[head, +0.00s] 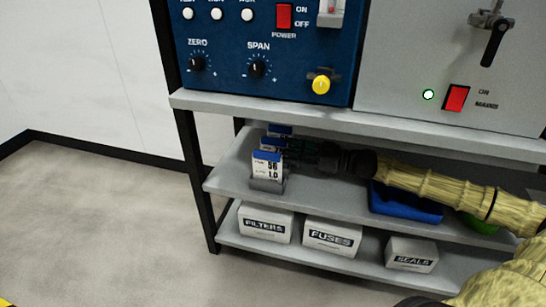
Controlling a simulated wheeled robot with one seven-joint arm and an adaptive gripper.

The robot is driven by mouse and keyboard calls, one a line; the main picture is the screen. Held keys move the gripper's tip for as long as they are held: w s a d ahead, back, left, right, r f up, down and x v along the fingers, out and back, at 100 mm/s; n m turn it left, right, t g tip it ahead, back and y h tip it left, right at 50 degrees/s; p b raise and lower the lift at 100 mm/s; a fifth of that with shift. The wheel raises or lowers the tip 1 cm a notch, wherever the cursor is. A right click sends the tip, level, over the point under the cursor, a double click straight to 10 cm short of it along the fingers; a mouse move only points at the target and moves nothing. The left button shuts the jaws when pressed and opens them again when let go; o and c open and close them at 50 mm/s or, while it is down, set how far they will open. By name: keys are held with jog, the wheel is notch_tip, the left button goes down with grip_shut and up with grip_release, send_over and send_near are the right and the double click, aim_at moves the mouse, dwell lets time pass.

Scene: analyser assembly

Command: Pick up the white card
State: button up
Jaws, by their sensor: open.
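A white card (267,168) with a blue top edge and dark print stands upright in a small grey holder (266,185) at the left end of the middle shelf. At least one more blue-topped card (279,131) shows behind it. My gripper (292,147) reaches in from the right under the upper shelf, just right of the cards. It is open, with its dark fingers pointing left toward them. Whether a finger touches a card is too small to tell.
The upper shelf (400,127) lies close above my arm and carries the blue control panel (230,79) and grey cabinet (420,70). A blue tray (405,204) and green item (482,222) are under my arm. White boxes stand on the bottom shelf (290,252).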

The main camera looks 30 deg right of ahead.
aim_at(274, 148)
jog(key=shift+w+a, duration=0.4)
jog(key=shift+w, duration=0.05)
jog(key=b+x, duration=0.3)
jog(key=shift+w+d+f+b, duration=0.1)
jog(key=shift+w+f+b, duration=0.1)
jog(key=shift+b, duration=0.1)
jog(key=shift+b+x, duration=1)
jog(key=shift+b, duration=0.05)
jog(key=shift+r, duration=0.15)
grip_shut()
